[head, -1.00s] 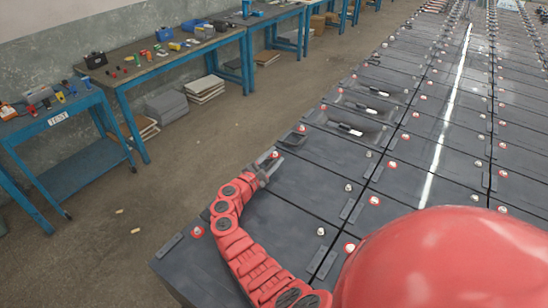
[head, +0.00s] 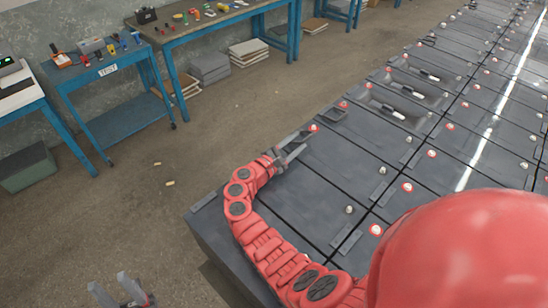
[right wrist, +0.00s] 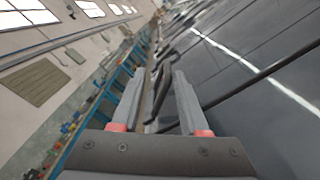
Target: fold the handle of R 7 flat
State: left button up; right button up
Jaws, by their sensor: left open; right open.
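My right gripper (head: 302,141) is open at the outer left edge of the battery rows, its fingers pointing away along the edge. In the right wrist view, a dark raised handle (right wrist: 166,62) shows between and beyond the open fingertips (right wrist: 160,75). I cannot tell whether they touch it. In the head view, a dark handle or recess (head: 334,113) lies just beyond the right gripper. No R 7 label is readable. My left gripper (head: 123,290) is open and empty at the bottom left, above the floor.
Dark batteries (head: 340,160) with red-ringed and pale terminals fill the right side. A blue test cart (head: 115,100) and a workbench (head: 200,35) stand along the wall. The floor (head: 150,220) between is mostly clear.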

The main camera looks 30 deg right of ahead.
jog(key=shift+v, duration=1.05)
jog(key=shift+p+v, duration=0.35)
jog(key=shift+v, duration=0.5)
jog(key=v, duration=0.2)
jog(key=shift+a, duration=0.3)
jog(key=shift+p+v, duration=0.35)
jog(key=shift+v, duration=2.65)
jog(key=shift+p+v, duration=0.5)
jog(key=shift+v, duration=2.9)
jog(key=shift+s, duration=0.2)
